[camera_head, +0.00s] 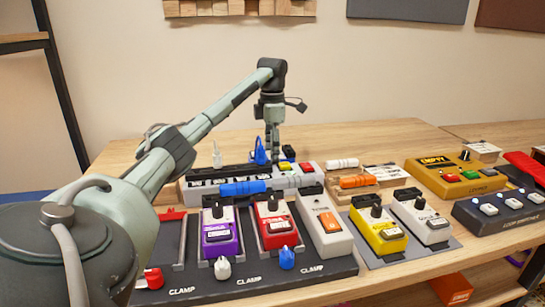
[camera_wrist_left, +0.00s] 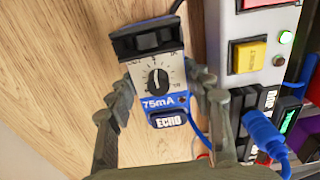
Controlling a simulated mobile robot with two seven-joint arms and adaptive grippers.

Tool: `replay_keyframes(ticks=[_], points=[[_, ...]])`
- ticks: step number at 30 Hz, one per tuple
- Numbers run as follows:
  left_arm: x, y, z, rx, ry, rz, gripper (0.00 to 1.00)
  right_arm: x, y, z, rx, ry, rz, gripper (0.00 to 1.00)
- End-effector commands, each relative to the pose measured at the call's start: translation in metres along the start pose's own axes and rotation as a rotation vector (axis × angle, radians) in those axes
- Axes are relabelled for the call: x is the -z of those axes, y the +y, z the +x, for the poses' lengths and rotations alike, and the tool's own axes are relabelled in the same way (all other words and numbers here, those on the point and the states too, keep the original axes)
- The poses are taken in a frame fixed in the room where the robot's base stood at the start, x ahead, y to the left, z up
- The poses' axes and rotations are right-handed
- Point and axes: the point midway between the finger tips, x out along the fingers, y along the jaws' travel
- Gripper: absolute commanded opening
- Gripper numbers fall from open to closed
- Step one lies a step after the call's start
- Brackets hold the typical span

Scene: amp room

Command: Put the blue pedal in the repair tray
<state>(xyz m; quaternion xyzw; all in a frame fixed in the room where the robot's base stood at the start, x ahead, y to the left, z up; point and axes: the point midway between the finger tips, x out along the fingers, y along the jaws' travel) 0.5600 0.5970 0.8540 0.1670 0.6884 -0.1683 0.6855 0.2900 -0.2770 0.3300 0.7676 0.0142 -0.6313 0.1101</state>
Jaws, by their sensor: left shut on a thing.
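The blue pedal (camera_wrist_left: 157,80) shows in the left wrist view, with a pale dial plate, the marking 75mA and an ECHO footswitch. My left gripper (camera_wrist_left: 158,98) is shut on its sides. In the head view the gripper (camera_head: 273,150) points down behind the grey power unit at the back of the table. The blue pedal (camera_head: 288,152) shows there only as a small blue and black patch. I cannot pick out the repair tray for certain. My right gripper is not in view.
A black clamp board (camera_head: 240,284) holds purple, red and white pedals at the front. Yellow and white pedals stand on a grey mat (camera_head: 436,247). A blue plug (camera_wrist_left: 262,132) stands close beside the gripper. Bare wood lies at back left.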

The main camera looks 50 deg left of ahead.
Motion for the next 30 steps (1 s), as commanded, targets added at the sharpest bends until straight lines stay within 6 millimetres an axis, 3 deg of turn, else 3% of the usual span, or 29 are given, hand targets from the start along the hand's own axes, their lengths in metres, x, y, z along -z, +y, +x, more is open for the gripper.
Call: replay_keyframes(ticks=[13,14,18,30], points=[[-0.0004,0.0002,0.0093,-0.002,-0.003,0.0,0.05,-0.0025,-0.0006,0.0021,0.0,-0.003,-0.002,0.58],[-0.0004,0.0,0.0106,-0.001,-0.002,0.0,0.52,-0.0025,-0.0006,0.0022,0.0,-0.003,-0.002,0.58],[-0.0005,0.0,0.0102,0.0,-0.002,0.0,0.7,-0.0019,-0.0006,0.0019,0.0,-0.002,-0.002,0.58],[-0.0006,0.0002,0.0051,-0.001,-0.003,0.0,0.72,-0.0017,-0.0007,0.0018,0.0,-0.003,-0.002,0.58]])
